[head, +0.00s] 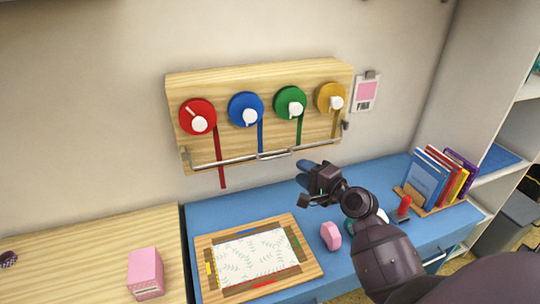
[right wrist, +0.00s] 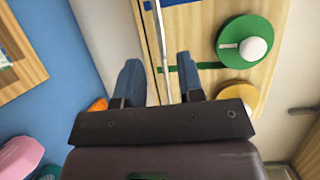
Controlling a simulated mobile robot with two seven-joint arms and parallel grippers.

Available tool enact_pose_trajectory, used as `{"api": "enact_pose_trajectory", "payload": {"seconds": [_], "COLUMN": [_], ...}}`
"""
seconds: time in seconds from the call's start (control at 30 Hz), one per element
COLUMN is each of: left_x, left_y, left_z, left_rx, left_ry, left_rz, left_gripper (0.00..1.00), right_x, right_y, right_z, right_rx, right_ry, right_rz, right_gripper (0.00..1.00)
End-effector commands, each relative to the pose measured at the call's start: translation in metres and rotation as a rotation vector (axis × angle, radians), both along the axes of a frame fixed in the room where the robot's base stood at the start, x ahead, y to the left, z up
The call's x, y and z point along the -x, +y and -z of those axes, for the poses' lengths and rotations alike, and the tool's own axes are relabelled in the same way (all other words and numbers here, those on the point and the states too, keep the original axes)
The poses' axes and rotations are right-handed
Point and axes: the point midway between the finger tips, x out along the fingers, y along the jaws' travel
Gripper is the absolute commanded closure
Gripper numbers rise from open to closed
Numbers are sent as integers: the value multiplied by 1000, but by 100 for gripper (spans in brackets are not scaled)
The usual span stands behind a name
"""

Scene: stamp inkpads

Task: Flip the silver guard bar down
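The silver guard bar (head: 235,158) runs along the lower edge of the wooden wall rack (head: 200,85), with a small raised grip near its middle. In the right wrist view the bar (right wrist: 160,45) passes lengthwise through the gap between my fingers as seen. My right gripper (head: 303,172) is just below and in front of the bar, right of its middle. Its two blue fingers (right wrist: 158,78) are apart and hold nothing; whether they touch the bar I cannot tell. My left gripper is not in view.
The rack holds red (head: 197,115), blue (head: 244,109), green (head: 290,101) and yellow (head: 329,97) ribbon spools. The red ribbon hangs below the bar. A framed board (head: 215,285) and pink block (head: 330,236) lie on the blue desk (head: 205,215). Books (head: 425,180) stand right.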

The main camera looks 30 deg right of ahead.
Motion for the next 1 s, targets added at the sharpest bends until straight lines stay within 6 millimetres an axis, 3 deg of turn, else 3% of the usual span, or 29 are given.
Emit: {"api": "enact_pose_trajectory", "payload": {"seconds": [0.17,0.6,1.0], "left_x": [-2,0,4], "left_y": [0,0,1], "left_z": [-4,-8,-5], "left_rx": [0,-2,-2], "left_ry": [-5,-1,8], "left_rz": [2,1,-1], "left_gripper": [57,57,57], "right_x": [-18,-87,-105], "right_y": [3,14,17], "right_z": [0,5,7], "right_rx": [-3,1,2], "right_ry": [-2,0,1], "right_rz": [-1,1,1], "right_gripper": [65,65,65]}}
